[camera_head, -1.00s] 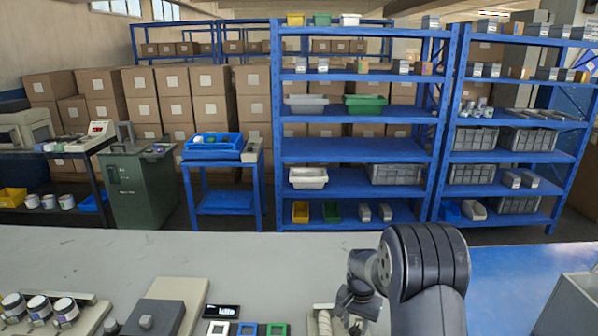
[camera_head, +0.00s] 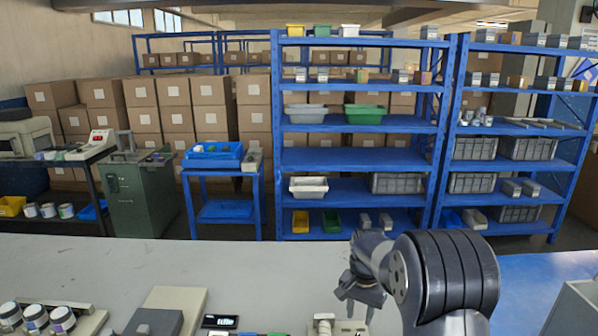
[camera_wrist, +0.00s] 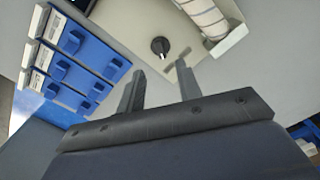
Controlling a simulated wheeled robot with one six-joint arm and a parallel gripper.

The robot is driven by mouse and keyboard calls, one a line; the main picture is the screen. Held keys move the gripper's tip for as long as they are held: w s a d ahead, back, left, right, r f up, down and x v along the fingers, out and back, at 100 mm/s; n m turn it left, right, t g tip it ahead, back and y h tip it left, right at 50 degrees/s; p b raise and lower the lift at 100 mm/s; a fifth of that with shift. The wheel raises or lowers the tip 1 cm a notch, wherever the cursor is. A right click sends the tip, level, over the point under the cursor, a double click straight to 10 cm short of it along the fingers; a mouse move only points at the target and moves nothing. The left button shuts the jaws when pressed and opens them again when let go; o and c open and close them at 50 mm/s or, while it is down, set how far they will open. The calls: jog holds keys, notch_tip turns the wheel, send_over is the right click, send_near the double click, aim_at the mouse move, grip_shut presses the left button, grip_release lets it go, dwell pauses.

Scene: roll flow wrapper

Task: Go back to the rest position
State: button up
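My gripper (camera_head: 358,301) hangs low at the right of the grey worktop in the head view, fingers pointing down. In the wrist view my gripper (camera_wrist: 160,68) shows two dark fingers standing apart with nothing between them. The worktop (camera_head: 250,268) lies below and around it. In the wrist view a ribbed, pale roll (camera_wrist: 206,16) lies in a light tray beyond the fingertips, with a black knob (camera_wrist: 160,46) beside it. The gripper appears apart from both.
Several jars (camera_head: 36,318) stand at the worktop's front left, near a grey block (camera_head: 154,322) and a small display (camera_head: 219,321). A blue rack (camera_wrist: 75,65) shows at left in the wrist view. Blue shelving (camera_head: 357,158) stands behind. The worktop's middle is clear.

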aim_at(357, 334)
notch_tip(357, 334, down, 8)
jog(key=shift+p, duration=0.45)
jog(key=shift+r+n+p, duration=0.2)
jog(key=shift+n+p, duration=0.2)
jog(key=shift+n, duration=0.5)
jog(key=n+p, duration=0.2)
jog(key=n, duration=0.2)
jog(key=n+p, duration=0.5)
jog(key=n, duration=0.1)
jog(key=shift+r+p, duration=0.1)
jog(key=shift+p, duration=0.3)
notch_tip(357, 334, up, 10)
jog(key=b, duration=0.2)
jog(key=shift+b, duration=0.35)
jog(key=shift+r, duration=0.1)
